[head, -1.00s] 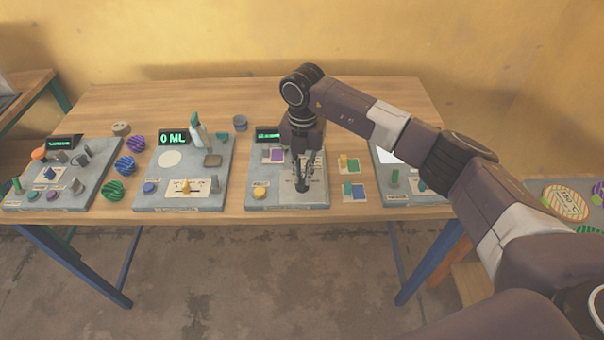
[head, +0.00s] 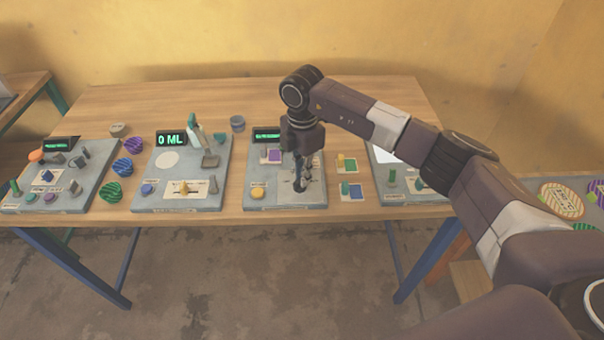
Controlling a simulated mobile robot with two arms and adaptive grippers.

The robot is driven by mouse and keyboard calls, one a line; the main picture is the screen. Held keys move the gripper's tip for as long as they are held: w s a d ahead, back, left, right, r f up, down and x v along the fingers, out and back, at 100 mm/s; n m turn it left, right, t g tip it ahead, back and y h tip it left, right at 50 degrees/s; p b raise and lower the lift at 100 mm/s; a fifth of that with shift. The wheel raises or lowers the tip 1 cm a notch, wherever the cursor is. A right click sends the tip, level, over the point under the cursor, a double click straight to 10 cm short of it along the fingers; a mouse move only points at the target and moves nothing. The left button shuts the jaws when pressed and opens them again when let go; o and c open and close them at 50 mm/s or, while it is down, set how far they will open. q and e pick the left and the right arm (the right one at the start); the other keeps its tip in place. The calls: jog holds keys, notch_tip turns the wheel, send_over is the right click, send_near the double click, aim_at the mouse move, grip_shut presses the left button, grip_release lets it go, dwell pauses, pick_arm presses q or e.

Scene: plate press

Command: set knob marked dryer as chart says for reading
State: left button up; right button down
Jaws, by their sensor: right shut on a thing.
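My right gripper (head: 299,186) points down over the right half of the third grey panel (head: 280,205) from the left. It is shut on a small dark knob (head: 299,186) there, mostly hidden by the fingers. The panel has a green-lit display (head: 266,135), too small to read, and a yellow knob (head: 257,193) at its lower left. The labels are too small to read, so I cannot tell which knob is marked dryer. Left gripper is not in view.
Other grey panels stand left and right on the wooden table (head: 225,100); one display (head: 172,140) reads 0 ML. Striped round pieces (head: 122,167) lie between the left panels. Coloured cards (head: 352,191) lie right of the third panel.

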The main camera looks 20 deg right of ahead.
jog(key=shift+w+r, duration=0.1)
jog(key=shift+r, duration=0.05)
dwell(0.3)
jog(key=c, duration=2)
grip_release()
notch_tip(320, 180, up, 12)
jog(key=shift+f, duration=0.1)
